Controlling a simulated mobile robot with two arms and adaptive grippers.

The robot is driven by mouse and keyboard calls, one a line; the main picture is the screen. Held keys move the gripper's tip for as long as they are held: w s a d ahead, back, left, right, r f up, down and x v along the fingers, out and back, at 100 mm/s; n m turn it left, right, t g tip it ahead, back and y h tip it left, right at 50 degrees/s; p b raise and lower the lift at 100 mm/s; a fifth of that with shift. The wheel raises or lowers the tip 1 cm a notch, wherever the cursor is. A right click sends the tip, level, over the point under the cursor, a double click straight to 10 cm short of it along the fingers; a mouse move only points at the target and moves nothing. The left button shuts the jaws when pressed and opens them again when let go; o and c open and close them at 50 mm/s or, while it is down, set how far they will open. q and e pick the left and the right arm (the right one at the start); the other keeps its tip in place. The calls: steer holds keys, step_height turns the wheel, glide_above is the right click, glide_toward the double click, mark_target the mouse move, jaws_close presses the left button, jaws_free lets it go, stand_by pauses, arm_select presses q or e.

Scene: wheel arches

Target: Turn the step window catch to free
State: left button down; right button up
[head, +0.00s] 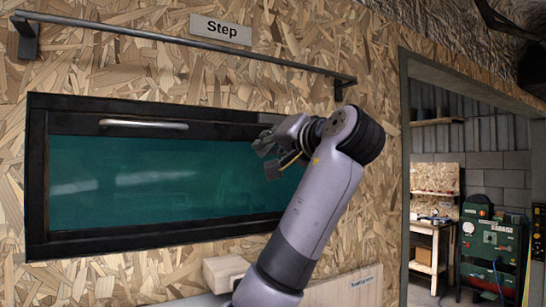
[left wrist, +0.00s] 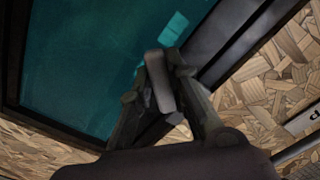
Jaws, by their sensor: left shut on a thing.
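The step window is a teal pane (head: 140,180) in a black frame (head: 37,180) on the chipboard wall, under a "Step" sign (head: 221,30). A silver bar handle (head: 143,124) runs along its top. My left gripper (head: 272,158) is at the window's right side. In the left wrist view, its fingers are closed on a grey, bar-like catch (left wrist: 160,84) in front of the pane, close to the frame's edge. In the head view the gripper and arm hide the catch, so its exact angle is hard to tell. My right gripper is not in view.
A dark rail (head: 190,43) on brackets runs above the window. A pale wooden block (head: 225,271) is below it, partly behind my arm. To the right, a doorway opens on a workshop with a green machine (head: 490,245) and a wooden bench (head: 430,240).

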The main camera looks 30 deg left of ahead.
arm_select(q)
steer(key=shift+s+a+r+m+b, duration=0.15)
steer(key=shift+r+m+b, duration=0.25)
steer(key=shift+m, duration=1.25)
steer(key=shift+s+r+m+b, duration=0.15)
steer(key=shift+r+m+b, duration=0.3)
steer(key=shift+m, duration=1.15)
steer(key=shift+s+a+r+m+b, duration=0.15)
steer(key=shift+r+m+b, duration=0.25)
steer(key=shift+m, duration=1.25)
steer(key=c, duration=1.5)
jaws_free()
steer(key=shift+d, duration=0.1)
steer(key=v, duration=1.2)
